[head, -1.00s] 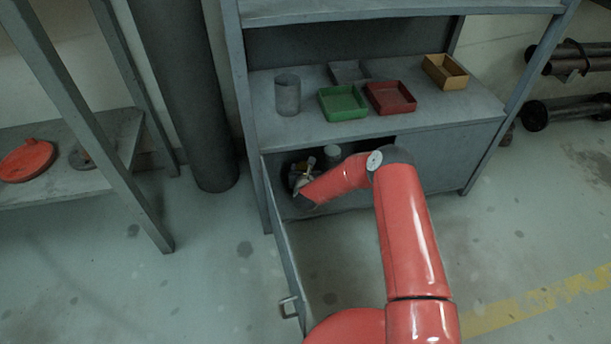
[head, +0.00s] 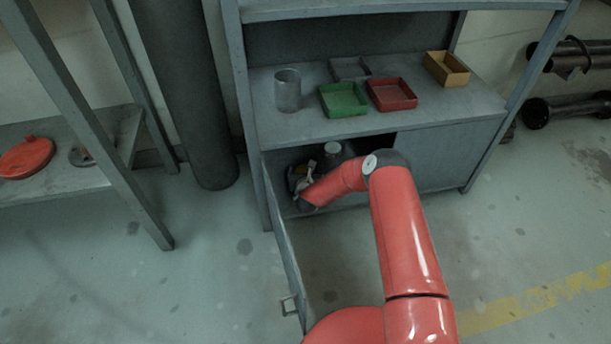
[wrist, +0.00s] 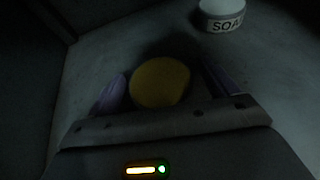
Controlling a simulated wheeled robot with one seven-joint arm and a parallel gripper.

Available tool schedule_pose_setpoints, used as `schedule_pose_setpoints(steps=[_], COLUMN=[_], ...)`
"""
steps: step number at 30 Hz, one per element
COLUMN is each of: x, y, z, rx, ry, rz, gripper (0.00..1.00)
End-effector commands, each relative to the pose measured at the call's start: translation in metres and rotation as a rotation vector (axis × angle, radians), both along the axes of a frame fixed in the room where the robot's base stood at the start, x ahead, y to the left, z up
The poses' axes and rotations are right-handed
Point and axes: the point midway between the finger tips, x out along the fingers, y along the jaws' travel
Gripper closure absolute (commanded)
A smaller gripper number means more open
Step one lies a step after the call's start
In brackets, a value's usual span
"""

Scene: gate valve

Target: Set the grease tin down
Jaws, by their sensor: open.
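The grease tin (wrist: 160,82), seen as a round yellow lid in the wrist view, is on the dark floor inside the cabinet. My gripper (wrist: 168,90) is open around it, one purple-grey finger on each side. A gap shows between the tin and the right finger; the left finger is close to the tin, and contact there is hard to tell. In the head view my gripper (head: 303,178) is inside the open cabinet at its left end, and the tin cannot be made out there.
A white-topped container marked SOA (wrist: 222,16) stands behind and right of the tin. The cabinet door (head: 284,245) hangs open on the left. On the cabinet top are a grey cup (head: 288,92), a green tray (head: 343,112), a red tray (head: 391,106) and others.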

Motion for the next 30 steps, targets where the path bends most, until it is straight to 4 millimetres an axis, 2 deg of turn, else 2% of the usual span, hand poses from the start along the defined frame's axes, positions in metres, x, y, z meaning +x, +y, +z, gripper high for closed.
schedule_pose_setpoints(steps=[5, 12, 18, 22, 30], x=[-0.021, -0.069, -0.099, -0.107, -0.11], y=[-0.002, -0.006, -0.008, -0.009, -0.009], z=[0.01, 0.03, 0.042, 0.045, 0.046], rx=[0.001, 0.001, 0.002, 0.0, 0.0], ry=[0.003, 0.004, 0.002, 0.001, 0.0], rz=[0.002, 0.001, 0.001, 0.001, 0.0], gripper=[0.14, 0.14, 0.14, 0.14, 0.14])
